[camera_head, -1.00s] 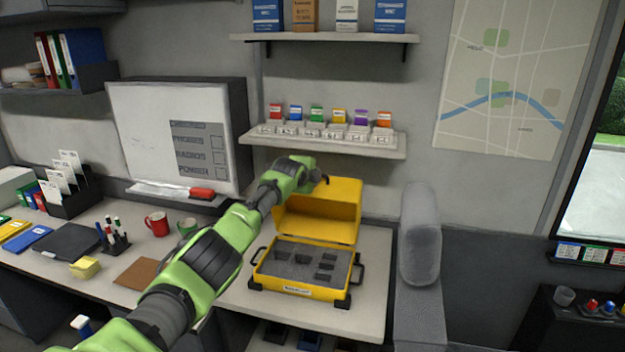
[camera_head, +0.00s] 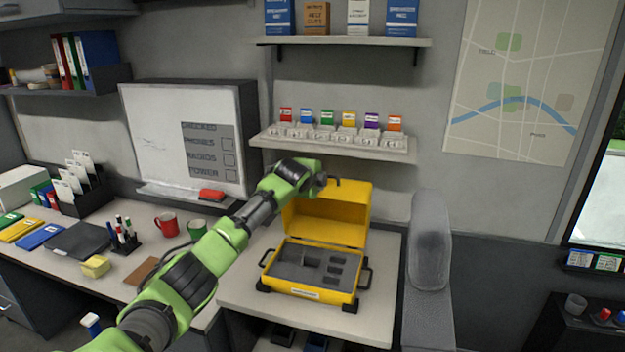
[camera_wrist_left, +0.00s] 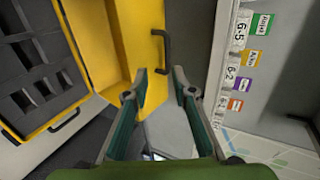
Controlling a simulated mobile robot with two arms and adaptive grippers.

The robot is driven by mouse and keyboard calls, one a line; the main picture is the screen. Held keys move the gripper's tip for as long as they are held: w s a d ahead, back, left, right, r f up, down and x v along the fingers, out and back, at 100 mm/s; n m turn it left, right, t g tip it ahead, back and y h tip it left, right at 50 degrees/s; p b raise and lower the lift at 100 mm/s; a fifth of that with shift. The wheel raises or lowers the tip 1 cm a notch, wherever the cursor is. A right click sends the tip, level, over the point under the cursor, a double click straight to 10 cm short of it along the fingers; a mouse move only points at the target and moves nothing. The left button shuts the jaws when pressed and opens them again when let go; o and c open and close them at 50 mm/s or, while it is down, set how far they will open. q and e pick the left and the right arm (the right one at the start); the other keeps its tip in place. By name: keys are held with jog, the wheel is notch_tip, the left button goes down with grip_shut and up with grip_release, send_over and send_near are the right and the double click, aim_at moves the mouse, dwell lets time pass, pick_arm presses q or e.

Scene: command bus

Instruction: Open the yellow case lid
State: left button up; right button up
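The yellow case (camera_head: 306,291) stands on the desk with its lid (camera_head: 335,212) raised, upright and leaning back toward the wall. Its grey foam insert (camera_head: 310,266) with cut-out slots shows. My left gripper (camera_head: 330,182) is at the top left of the lid. A dark handle (camera_wrist_left: 163,50) on the lid (camera_wrist_left: 125,35) lies just beyond the fingertips. The foam insert (camera_wrist_left: 35,65) also shows there. My right gripper is not in view.
A wall shelf (camera_head: 340,148) with small coloured-label boxes is close above and behind the lid. A whiteboard (camera_head: 180,135) stands left of it. A red mug (camera_head: 166,224) and a green mug (camera_head: 196,228) are left of the case. A grey padded seat arm (camera_head: 428,250) is at its right.

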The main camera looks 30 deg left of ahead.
pick_arm(q)
jog(key=v, duration=0.7)
jog(key=shift+s, duration=0.2)
jog(key=shift+d+r, duration=0.1)
jog(key=shift+r, duration=0.05)
